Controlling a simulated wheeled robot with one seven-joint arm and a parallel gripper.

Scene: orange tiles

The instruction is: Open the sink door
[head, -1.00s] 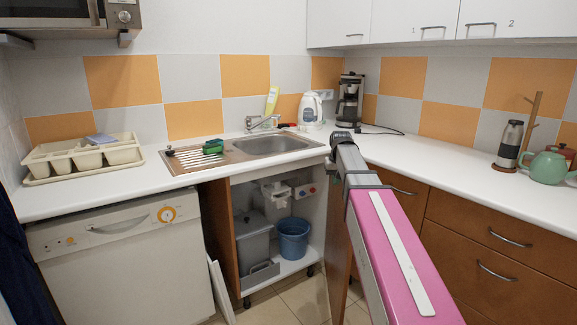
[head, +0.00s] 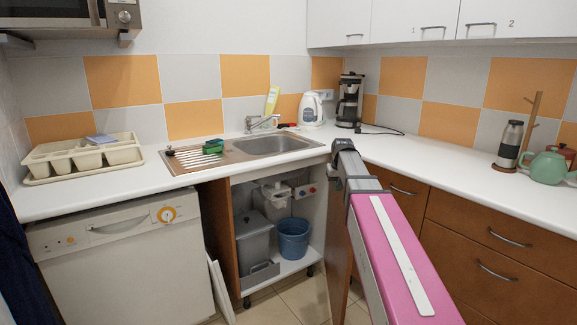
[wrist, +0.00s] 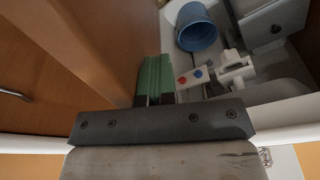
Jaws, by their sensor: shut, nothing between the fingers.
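The cupboard under the sink (head: 270,145) stands open, and its inside shows. The brown sink door (head: 338,255) is swung out to the right, seen at a steep angle and partly hidden behind my arm. In the wrist view a brown panel that looks like this door (wrist: 95,35) fills the area left of the fingers. My gripper (wrist: 154,62) shows there with its green fingers together and nothing between them. They are close beside the panel, on the side of the open cupboard; I cannot tell if they touch it. In the head view the fingers are hidden by my arm.
A blue bucket (head: 293,239) and a grey bin (head: 253,240) stand inside the cupboard. A white dishwasher (head: 120,262) is to the left, and brown drawers (head: 490,255) are to the right. The white countertop (head: 420,160) runs above. Tiled floor shows below the cupboard.

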